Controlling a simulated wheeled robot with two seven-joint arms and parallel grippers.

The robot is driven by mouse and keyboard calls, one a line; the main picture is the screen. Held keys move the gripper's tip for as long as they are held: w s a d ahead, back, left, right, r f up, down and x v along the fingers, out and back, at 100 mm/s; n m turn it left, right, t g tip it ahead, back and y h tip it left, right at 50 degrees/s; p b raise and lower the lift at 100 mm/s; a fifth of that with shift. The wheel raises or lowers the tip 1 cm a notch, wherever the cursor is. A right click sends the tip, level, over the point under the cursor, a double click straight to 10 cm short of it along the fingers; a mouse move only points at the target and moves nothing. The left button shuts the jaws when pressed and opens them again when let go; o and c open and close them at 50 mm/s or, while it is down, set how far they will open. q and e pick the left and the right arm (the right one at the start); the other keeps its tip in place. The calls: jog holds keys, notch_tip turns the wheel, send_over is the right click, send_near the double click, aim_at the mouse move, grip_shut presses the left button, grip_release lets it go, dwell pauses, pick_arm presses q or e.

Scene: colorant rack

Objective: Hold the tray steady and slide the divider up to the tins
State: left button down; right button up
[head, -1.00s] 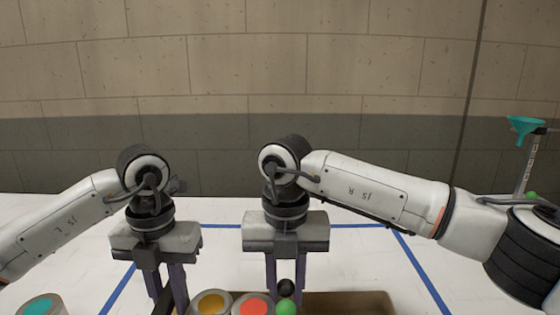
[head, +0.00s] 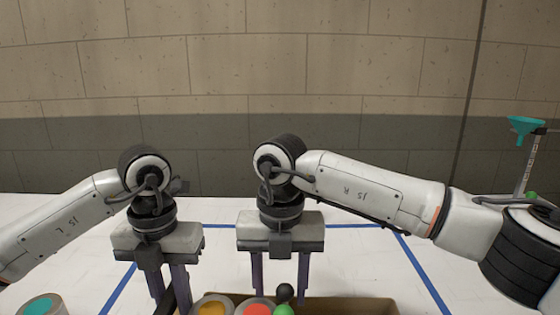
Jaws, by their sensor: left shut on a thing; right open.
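The brown tray (head: 345,305) is at the bottom edge of the head view, mostly cut off. A yellow-topped tin (head: 213,308) and a red-topped tin (head: 255,309) stand side by side in its left part. A black ball (head: 285,291) and a green ball (head: 284,310) show just right of the red tin; whether they belong to the divider I cannot tell. My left gripper (head: 172,298) is shut on the tray's dark left end. My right gripper (head: 281,284) is open, its fingers on either side of the black ball. Its fingertips are hidden behind the tins and balls.
A teal-topped tin (head: 40,307) stands apart at the lower left. A teal funnel (head: 525,128) on a stand is at the far right, beyond my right arm. Blue lines (head: 424,275) mark the white table (head: 75,240), which is clear behind the tray.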

pick_arm(q)
jog(key=shift+w+a, duration=0.1)
pick_arm(e)
notch_tip(320, 180, up, 12)
dwell(0.4)
pick_arm(q)
jog(key=c, duration=1.5)
grip_release()
